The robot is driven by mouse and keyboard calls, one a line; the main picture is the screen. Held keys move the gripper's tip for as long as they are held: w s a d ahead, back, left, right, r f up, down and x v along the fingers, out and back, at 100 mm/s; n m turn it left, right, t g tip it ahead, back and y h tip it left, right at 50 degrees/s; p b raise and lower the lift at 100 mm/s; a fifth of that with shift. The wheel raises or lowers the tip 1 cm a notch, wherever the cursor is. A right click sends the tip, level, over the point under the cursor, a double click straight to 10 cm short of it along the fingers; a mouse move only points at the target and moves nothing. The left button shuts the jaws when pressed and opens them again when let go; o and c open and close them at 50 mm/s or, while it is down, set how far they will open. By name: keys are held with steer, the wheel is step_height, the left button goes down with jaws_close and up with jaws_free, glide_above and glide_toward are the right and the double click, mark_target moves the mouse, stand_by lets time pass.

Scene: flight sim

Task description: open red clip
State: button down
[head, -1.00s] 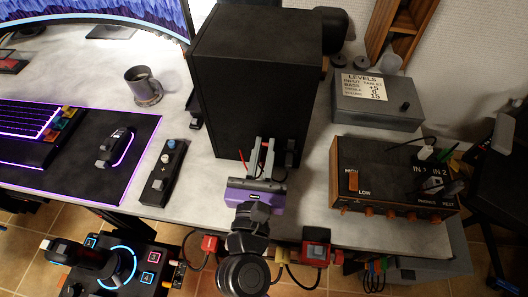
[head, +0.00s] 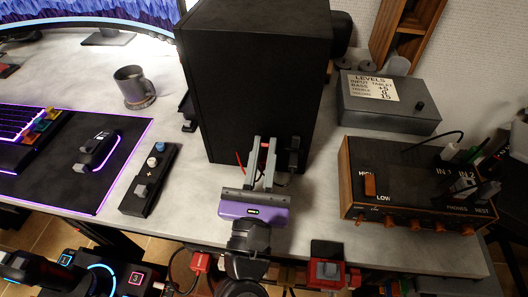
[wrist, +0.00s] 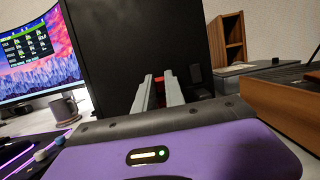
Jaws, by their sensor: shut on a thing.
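My gripper (head: 262,143) has a purple body and two grey fingers, and reaches to the lower front of the black box (head: 255,70). The fingers are close together, shut on a small red piece, which looks like the red clip (head: 264,147). Only a little red shows between the fingers; most of the clip is hidden by them. In the wrist view the red clip (wrist: 159,79) also shows between the fingertips, against the black box (wrist: 135,40). I cannot tell whether the clip is open or closed.
A thin red lead (head: 239,159) is left of the fingers, and a small black fitting (head: 293,156) is right of them on the box. The wooden-sided amplifier (head: 420,195) is at the right. A button strip (head: 150,180) and mug (head: 134,88) are at the left.

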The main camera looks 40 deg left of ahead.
steer(key=c, duration=1.4)
jaws_free()
steer(key=v, duration=0.6)
steer(key=shift+s+d+f+b, duration=0.1)
steer(key=shift+f+b, duration=0.1)
steer(key=shift+b, duration=0.15)
steer(key=shift+s+d, duration=0.35)
steer(key=shift+s, duration=0.25)
